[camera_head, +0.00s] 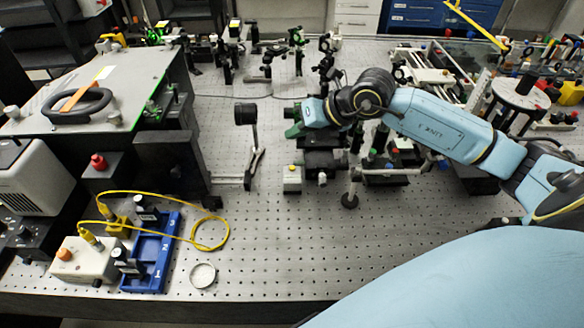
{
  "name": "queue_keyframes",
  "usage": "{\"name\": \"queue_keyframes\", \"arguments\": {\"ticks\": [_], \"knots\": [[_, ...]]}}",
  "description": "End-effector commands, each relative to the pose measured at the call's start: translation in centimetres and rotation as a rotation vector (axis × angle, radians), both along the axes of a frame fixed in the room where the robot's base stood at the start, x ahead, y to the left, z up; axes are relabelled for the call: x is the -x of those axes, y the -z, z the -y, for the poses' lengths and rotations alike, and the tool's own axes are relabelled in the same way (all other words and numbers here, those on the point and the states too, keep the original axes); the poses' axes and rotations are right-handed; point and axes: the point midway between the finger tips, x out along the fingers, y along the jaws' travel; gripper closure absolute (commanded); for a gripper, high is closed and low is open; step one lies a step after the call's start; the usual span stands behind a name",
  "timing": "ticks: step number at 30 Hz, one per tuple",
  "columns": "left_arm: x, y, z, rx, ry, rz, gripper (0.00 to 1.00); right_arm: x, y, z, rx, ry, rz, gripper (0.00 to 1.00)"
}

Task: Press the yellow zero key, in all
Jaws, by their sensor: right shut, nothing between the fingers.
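My left gripper is not in view.
A dark post-mounted disc (246,114) stands left of the hand. A blue rack (152,255), a yellow cable (222,232) and a round white dish (203,276) are at the front left. Optical mounts crowd the back. The perforated bench front (280,245) is clear.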

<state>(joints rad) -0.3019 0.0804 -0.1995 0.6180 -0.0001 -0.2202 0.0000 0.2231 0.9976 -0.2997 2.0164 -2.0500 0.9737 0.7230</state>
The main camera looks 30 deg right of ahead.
Motion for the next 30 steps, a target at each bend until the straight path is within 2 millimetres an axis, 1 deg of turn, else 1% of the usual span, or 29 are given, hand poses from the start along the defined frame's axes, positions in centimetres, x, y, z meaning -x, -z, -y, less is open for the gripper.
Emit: {"name": "queue_keyframes", "arguments": {"ticks": [1, 5, 12, 15, 20, 30], "knots": [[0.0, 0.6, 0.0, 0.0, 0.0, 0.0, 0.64, 0.0, 0.8, 0.0, -0.001, 0.0, -0.001, 1.0], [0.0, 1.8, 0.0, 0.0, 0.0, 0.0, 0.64, 0.0, 2.5, 0.0, -0.001, 0.0, -0.002, 1.0], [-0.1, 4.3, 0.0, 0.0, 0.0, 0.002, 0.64, 0.0, 6.0, 0.0, -0.001, 0.0, -0.001, 1.0], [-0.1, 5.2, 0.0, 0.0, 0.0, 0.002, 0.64, 0.0, 7.2, 0.0, -0.001, 0.0, -0.001, 1.0], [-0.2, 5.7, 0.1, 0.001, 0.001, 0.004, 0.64, 0.0, 8.0, 0.0, -0.001, 0.001, 0.0, 1.0], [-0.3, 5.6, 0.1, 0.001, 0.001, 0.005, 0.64, 0.0, 7.9, 0.0, 0.0, 0.0, 0.0, 1.0]]}}
